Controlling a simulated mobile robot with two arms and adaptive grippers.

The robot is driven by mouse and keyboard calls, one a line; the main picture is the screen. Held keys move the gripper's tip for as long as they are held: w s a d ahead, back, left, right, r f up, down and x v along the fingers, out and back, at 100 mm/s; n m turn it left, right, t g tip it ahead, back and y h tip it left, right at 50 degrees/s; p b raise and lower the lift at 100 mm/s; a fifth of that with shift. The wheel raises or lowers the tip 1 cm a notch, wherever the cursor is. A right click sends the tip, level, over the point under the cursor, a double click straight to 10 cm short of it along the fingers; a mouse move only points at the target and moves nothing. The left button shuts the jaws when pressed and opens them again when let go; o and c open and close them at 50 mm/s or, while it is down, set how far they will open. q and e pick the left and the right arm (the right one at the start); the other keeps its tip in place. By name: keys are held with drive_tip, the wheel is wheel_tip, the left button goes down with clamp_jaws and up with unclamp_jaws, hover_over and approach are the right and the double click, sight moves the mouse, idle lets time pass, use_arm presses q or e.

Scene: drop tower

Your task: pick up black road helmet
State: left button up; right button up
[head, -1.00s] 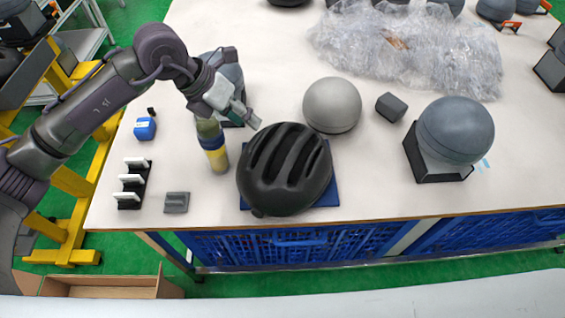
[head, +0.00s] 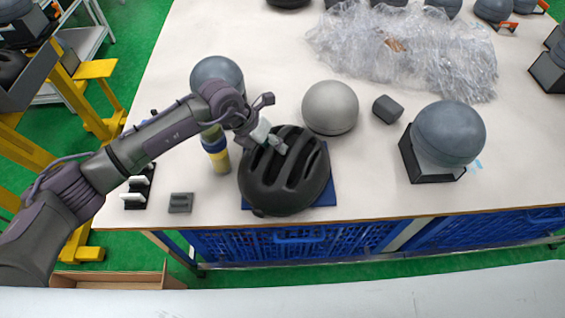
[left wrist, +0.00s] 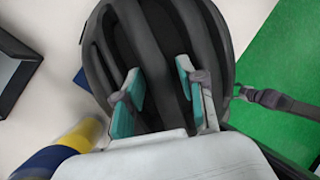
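The black road helmet (head: 290,185) sits on a blue mat (head: 329,190) near the table's front edge, its long vents facing up. It also fills the upper middle of the left wrist view (left wrist: 209,38). My left gripper (head: 281,147) is at the helmet's upper left part in the head view. In the left wrist view its two teal-padded fingers (left wrist: 160,97) are apart, with a helmet rib between them. I cannot tell whether the pads touch the rib. My right gripper is not in view.
A yellow and blue bottle (head: 218,156) stands just left of the helmet. A grey dome (head: 330,107) is behind it, and a grey ball on a black stand (head: 448,134) is to the right. Crumpled clear plastic (head: 400,50) lies further back. The front right tabletop is clear.

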use_arm(q)
drive_tip(key=shift+d+f, duration=0.2)
drive_tip(key=shift+f, duration=0.2)
drive_tip(key=shift+a, duration=0.1)
drive_tip(key=shift+c, duration=0.2)
clamp_jaws()
drive_tip(key=shift+w+r, duration=0.1)
drive_tip(key=shift+r, duration=0.05)
